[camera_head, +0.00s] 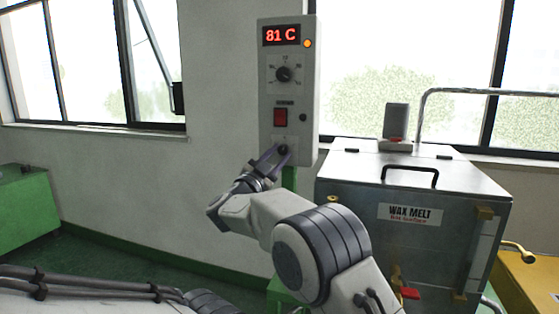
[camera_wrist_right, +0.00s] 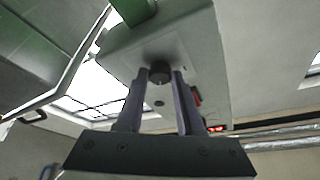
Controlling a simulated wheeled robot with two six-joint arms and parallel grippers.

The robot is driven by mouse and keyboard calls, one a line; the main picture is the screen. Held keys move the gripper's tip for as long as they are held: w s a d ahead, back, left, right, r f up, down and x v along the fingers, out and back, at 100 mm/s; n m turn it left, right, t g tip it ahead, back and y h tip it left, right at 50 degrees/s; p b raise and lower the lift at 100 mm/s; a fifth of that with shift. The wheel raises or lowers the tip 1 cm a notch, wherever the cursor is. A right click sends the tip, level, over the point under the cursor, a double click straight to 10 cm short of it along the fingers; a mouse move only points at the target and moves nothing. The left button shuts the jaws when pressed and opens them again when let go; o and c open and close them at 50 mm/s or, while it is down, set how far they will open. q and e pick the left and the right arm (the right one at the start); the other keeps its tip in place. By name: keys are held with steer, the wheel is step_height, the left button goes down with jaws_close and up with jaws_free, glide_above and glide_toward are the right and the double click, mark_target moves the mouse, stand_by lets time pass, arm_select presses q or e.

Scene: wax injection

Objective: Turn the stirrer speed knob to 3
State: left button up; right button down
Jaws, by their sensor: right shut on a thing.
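The grey control panel (camera_head: 311,100) stands upright on a green post, with a red display reading 81 C. Its lowest control is a small black stirrer speed knob (camera_head: 283,150), which also shows in the right wrist view (camera_wrist_right: 159,73). My right gripper (camera_head: 277,156) reaches up to this knob. In the right wrist view the fingers (camera_wrist_right: 159,80) lie on either side of the knob and are shut on it. The knob's pointer and scale are too small or hidden to read. My left gripper is not in view.
A larger dial (camera_head: 284,74) and a red switch (camera_head: 280,117) sit above the knob on the panel. The metal wax melt tank (camera_head: 345,190) stands close to the right of my arm. Wall and windows lie behind.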

steer(key=m+g, duration=0.1)
steer(key=m, duration=0.1)
steer(key=m+h, duration=0.1)
steer(key=m, duration=0.1)
steer(key=shift+a+r+m+g+p, duration=0.1)
steer(key=shift+a+m+g+p, duration=0.1)
steer(key=shift+m+g+p, duration=0.15)
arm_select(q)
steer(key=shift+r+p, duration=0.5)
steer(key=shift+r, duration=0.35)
arm_select(e)
steer(key=shift+m+g, duration=0.85)
steer(key=shift+m, duration=1.1)
steer(key=c, duration=0.5)
jaws_free()
steer(key=shift+r, duration=0.1)
